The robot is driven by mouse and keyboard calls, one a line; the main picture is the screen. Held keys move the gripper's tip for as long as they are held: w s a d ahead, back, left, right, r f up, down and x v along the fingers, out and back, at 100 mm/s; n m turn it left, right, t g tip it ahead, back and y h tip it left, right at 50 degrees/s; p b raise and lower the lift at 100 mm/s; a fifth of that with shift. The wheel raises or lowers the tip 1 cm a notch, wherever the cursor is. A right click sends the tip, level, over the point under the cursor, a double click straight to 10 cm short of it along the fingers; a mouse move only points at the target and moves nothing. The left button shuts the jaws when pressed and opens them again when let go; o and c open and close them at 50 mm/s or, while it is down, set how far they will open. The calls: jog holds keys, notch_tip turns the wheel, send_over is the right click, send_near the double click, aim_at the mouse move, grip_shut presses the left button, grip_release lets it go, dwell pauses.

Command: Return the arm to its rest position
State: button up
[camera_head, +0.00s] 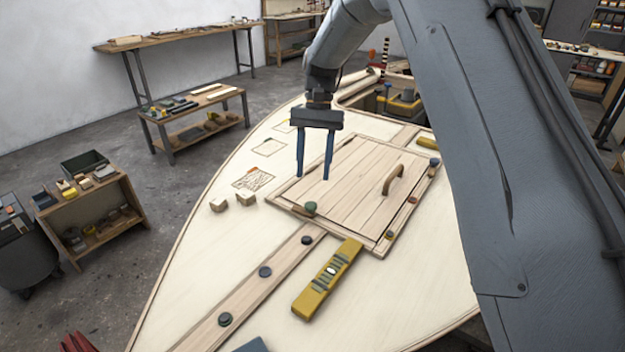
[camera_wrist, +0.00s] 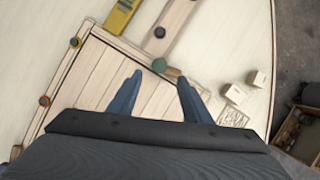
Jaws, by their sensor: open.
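My gripper (camera_head: 313,176) hangs from my grey arm above the hatch panel (camera_head: 345,172), with its two blue fingers apart and nothing between them. In the wrist view, my gripper (camera_wrist: 158,82) also shows open and empty, its fingers over the planked hatch panel (camera_wrist: 98,85). My arm reaches across the right side of the head view and hides part of the hull there. I cannot tell the exact gap between the fingertips and the panel.
The hatch has a brown curved handle (camera_head: 392,179). A yellow level (camera_head: 327,279) lies in front of it. Two small wooden blocks (camera_head: 245,199) sit left of it. An opening with yellow items (camera_head: 403,101) lies behind. The pale hull surface (camera_head: 215,260) at left is mostly clear.

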jog(key=shift+r, duration=0.1)
jog(key=s+d+n+t, duration=0.1)
jog(key=s+d, duration=0.4)
jog(key=s, duration=0.4)
jog(key=s+d+f+n+t, duration=0.1)
jog(key=s+d+t, duration=0.1)
jog(key=s+d, duration=0.4)
jog(key=s+d+f+t+h, duration=0.1)
jog(key=s+d, duration=0.4)
jog(key=s, duration=0.6)
jog(key=shift+s+d+f+n+t, duration=0.15)
jog(key=shift+s+f+n+t, duration=0.05)
jog(key=shift+s+n+t, duration=0.25)
jog(key=shift+c, duration=0.3)
